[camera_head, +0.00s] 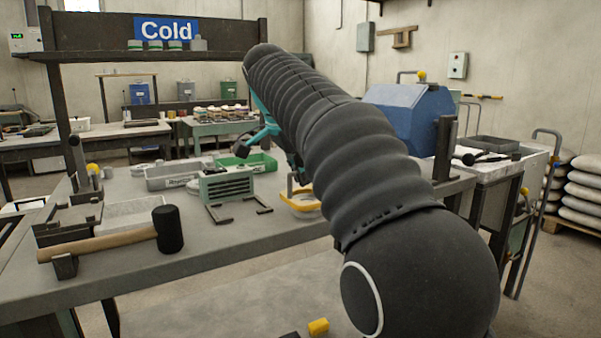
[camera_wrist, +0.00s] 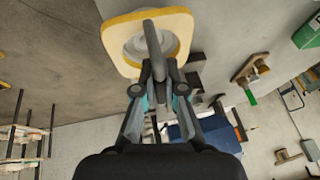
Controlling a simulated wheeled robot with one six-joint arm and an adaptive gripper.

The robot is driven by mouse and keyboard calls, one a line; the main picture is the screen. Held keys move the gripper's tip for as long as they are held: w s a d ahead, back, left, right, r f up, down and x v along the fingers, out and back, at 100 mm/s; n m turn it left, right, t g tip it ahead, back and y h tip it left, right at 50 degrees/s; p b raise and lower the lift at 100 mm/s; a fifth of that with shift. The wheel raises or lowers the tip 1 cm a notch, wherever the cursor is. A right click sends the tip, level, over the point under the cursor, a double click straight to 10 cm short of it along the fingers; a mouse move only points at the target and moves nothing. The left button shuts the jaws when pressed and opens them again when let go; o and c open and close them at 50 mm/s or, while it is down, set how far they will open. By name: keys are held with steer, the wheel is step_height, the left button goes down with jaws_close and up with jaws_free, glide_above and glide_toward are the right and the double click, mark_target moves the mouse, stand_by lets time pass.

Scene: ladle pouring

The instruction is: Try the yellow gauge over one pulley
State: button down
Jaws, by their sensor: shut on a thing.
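The yellow gauge (camera_head: 304,211) is a yellow-edged plate with a grey arched handle, at the right part of the workbench. In the wrist view the gauge (camera_wrist: 113,38) is at the top, with a pale grey round thing, perhaps a pulley (camera_wrist: 135,45), showing within its opening. I cannot tell whether the gauge is around it or only above it. My gripper (camera_wrist: 160,90) is shut on the gauge's handle. In the head view my arm hides most of the gripper. A grey labelled tray (camera_head: 166,184) and a green tray (camera_head: 262,159) lie left of the gauge.
A grey-green slotted stand (camera_head: 228,186) is close left of the gauge. A black-headed mallet (camera_head: 168,229) lies at the front left of the bench. A blue hooded machine (camera_head: 405,115) stands behind right. The bench front (camera_head: 225,240) is clear.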

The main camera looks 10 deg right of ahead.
steer(key=shift+f, duration=0.35)
stand_by(0.3)
steer(key=c, duration=1.2)
jaws_free()
steer(key=shift+v, duration=3.75)
